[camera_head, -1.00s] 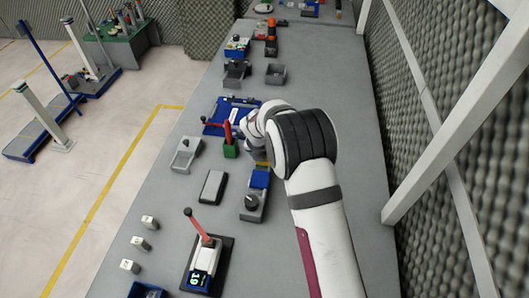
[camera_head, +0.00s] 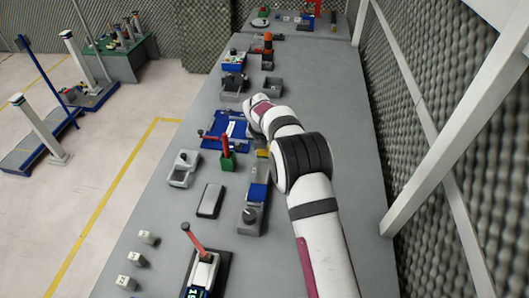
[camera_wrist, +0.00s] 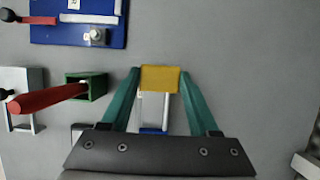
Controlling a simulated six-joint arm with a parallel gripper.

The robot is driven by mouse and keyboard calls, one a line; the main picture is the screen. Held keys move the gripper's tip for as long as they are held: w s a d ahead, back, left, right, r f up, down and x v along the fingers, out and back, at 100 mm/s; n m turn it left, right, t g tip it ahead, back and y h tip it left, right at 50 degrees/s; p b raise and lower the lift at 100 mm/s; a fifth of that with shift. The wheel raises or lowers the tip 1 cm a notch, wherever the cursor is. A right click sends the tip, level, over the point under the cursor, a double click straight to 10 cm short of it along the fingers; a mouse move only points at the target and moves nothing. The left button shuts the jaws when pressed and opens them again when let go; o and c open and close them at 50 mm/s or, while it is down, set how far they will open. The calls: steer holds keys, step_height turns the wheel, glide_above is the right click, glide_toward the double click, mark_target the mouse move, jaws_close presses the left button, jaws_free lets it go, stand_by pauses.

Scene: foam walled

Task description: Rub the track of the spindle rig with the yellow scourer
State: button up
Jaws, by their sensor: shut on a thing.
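My gripper (camera_wrist: 160,80) is shut on the yellow scourer (camera_wrist: 160,79), held between its two teal fingertips in the wrist view. In the head view the scourer (camera_head: 263,153) shows beside my arm, which hides the fingers. Just nearer lies a long grey unit (camera_head: 247,222) with a blue block and a dark knob; pale rails show between my fingers. A blue board (camera_head: 222,131) with pale strips and a red, black-knobbed lever lies left of the gripper; it also shows in the wrist view (camera_wrist: 65,37). I cannot tell which is the spindle rig, nor whether the scourer touches anything.
A green box with a red handle (camera_head: 228,161) stands close left of the scourer. The right side of the bench (camera_head: 355,165) is clear.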

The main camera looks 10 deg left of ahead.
steer(key=shift+r, duration=2.25)
